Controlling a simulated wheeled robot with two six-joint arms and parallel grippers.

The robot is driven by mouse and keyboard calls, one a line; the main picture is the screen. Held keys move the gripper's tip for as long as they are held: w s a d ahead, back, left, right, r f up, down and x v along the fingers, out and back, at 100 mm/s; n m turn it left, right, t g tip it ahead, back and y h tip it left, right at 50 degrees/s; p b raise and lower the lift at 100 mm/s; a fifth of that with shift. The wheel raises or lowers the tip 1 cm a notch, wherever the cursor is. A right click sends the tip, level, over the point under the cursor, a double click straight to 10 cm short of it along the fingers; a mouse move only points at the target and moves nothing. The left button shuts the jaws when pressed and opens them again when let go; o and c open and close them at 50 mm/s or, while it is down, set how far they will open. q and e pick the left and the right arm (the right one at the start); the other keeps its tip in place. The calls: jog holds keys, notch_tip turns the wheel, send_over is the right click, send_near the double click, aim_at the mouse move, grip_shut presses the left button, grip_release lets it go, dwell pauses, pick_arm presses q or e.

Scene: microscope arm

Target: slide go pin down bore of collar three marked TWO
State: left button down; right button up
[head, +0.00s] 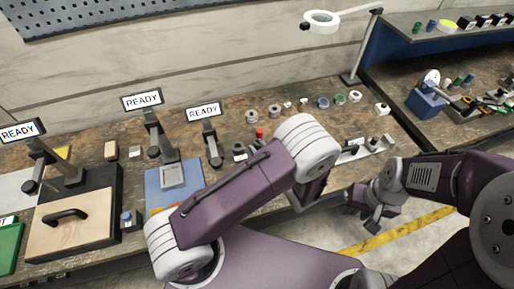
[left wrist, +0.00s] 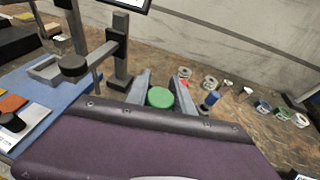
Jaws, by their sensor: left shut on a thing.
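My left gripper (left wrist: 161,92) is shut on a green-topped piece (left wrist: 160,98), seen from above between its two grey fingers. Its lower part is hidden, so I cannot tell whether it is inside anything. In the head view my purple arm hides this gripper's fingertips. Several small ring-shaped collars stand in a row along the back of the bench, among them a grey one (head: 252,117), a blue one (head: 323,102) and a green one (head: 340,99). No marking TWO is legible. My right gripper (head: 368,208) hangs off the bench's front edge; its finger gap is unclear.
Dark stands with READY signs (head: 142,101) rise at the left, beside a blue plate (head: 160,196). A small red piece (head: 259,132) and a blue-topped piece (left wrist: 211,99) are near the collars. A ring magnifier (head: 321,20) overhangs the back right.

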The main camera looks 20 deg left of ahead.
pick_arm(q)
notch_tip(320, 180, down, 6)
jog(key=b, duration=0.5)
jog(key=shift+r, duration=0.1)
dwell(1.4)
jog(key=shift+f+b, duration=2.45)
jog(key=shift+f, duration=0.4)
jog(key=c, duration=1)
grip_release()
